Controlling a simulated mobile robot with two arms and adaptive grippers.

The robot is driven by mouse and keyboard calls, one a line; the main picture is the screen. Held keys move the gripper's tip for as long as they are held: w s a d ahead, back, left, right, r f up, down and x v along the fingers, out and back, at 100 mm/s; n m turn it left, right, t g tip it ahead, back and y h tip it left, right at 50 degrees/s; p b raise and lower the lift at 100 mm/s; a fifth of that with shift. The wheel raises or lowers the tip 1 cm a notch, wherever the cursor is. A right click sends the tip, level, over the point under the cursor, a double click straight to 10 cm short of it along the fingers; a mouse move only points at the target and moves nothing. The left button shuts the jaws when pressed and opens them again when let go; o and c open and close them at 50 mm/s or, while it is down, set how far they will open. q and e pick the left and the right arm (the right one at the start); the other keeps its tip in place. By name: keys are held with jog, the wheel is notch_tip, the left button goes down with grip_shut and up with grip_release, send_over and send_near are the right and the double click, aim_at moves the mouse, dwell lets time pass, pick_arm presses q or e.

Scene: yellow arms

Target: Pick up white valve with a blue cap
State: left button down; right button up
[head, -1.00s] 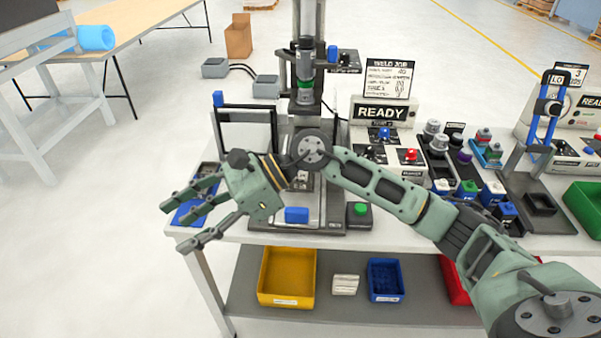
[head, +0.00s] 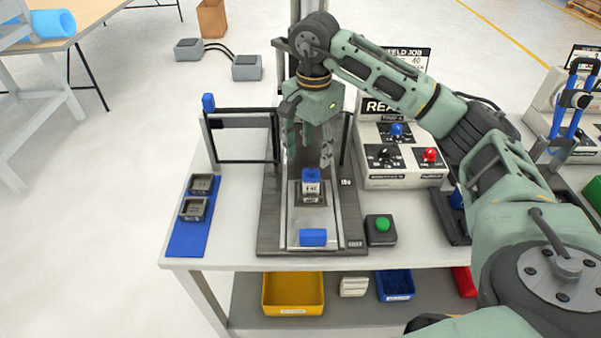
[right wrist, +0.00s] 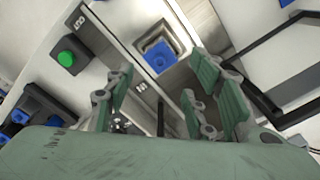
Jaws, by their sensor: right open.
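A white valve with a blue cap (head: 311,186) stands upright on the slide plate of the welding station in the head view. In the right wrist view the blue cap (right wrist: 160,57) shows from above, beyond the fingers. My right gripper (head: 308,158) hangs with its fingers downward, above and just behind the valve. It also shows in the right wrist view (right wrist: 160,95), with its fingers spread apart and nothing between them. It does not appear to touch the valve. My left gripper is not in view.
A blue block (head: 313,237) sits at the front of the station's base (head: 350,222). A green button box (head: 381,229) is to its right. A black frame (head: 244,137) stands left of the arm. A blue mat (head: 186,238) with two dark holders (head: 194,208) lies at the left table edge.

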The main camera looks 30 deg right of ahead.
aim_at(314, 176)
jog(key=shift+s+f, duration=0.7)
jog(key=shift+s, duration=0.05)
jog(key=shift+d+f+p, duration=0.2)
jog(key=shift+f+p, duration=0.7)
jog(key=shift+f, duration=0.2)
jog(key=f, duration=0.2)
jog(key=shift+w+f, duration=0.3)
jog(key=shift+f, duration=0.05)
jog(key=shift+f+p, duration=0.3)
jog(key=c, duration=1.2)
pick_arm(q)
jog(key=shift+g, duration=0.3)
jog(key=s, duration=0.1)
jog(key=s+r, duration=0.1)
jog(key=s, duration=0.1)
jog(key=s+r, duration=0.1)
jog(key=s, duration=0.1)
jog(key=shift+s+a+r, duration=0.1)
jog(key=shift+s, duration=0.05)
